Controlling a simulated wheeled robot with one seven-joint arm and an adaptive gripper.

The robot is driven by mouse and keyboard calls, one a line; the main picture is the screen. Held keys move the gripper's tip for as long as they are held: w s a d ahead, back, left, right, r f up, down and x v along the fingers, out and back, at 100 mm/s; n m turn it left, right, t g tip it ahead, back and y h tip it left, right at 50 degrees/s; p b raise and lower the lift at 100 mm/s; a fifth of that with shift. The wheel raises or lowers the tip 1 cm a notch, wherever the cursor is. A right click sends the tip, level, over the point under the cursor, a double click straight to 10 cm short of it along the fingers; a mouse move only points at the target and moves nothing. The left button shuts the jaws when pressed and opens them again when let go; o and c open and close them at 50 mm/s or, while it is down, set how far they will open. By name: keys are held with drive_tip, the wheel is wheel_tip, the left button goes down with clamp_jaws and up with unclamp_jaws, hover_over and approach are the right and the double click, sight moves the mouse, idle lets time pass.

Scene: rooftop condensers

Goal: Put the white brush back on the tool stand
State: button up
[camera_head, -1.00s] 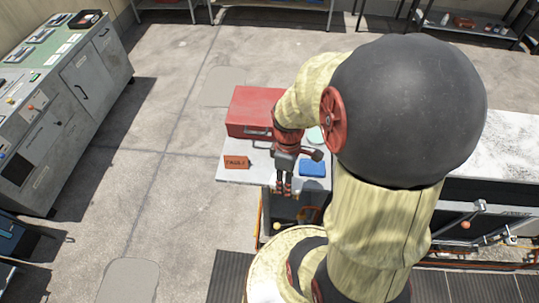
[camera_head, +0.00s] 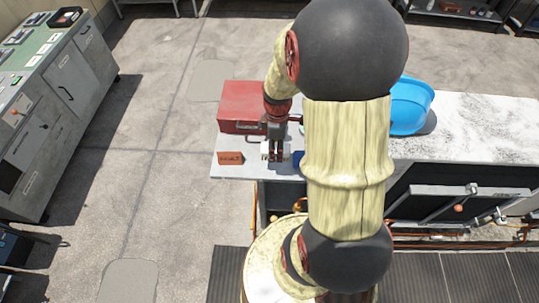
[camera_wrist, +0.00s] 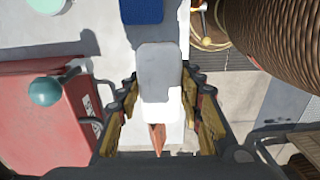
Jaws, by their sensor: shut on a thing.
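My gripper (camera_head: 276,154) is over the near left end of the light worktop, shut on a white and grey block-like thing, which I take to be the white brush (camera_wrist: 160,72). In the wrist view it lies between the two fingers (camera_wrist: 160,100). In the head view only a small pale part of it shows at the fingertips. I cannot tell whether it touches the worktop. I cannot pick out the tool stand in either view.
A red toolbox (camera_head: 241,105) stands behind my gripper. A small orange-red block with lettering (camera_head: 230,158) lies to its left. A blue flat thing (camera_wrist: 142,10) lies close by. A blue basin (camera_head: 410,106) stands farther right on the worktop (camera_head: 470,130), partly behind my arm.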

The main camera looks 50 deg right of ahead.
drive_tip(key=w+f, duration=0.3)
drive_tip(key=shift+d+f+b, duration=0.15)
drive_tip(key=shift+f+b, duration=0.15)
wheel_tip(320, 180, down, 3)
drive_tip(key=shift+w+f+b, duration=0.15)
drive_tip(key=shift+f+b, duration=0.05)
drive_tip(key=shift+b, duration=0.1)
drive_tip(key=o, duration=1.3)
drive_tip(key=shift+o, duration=0.3)
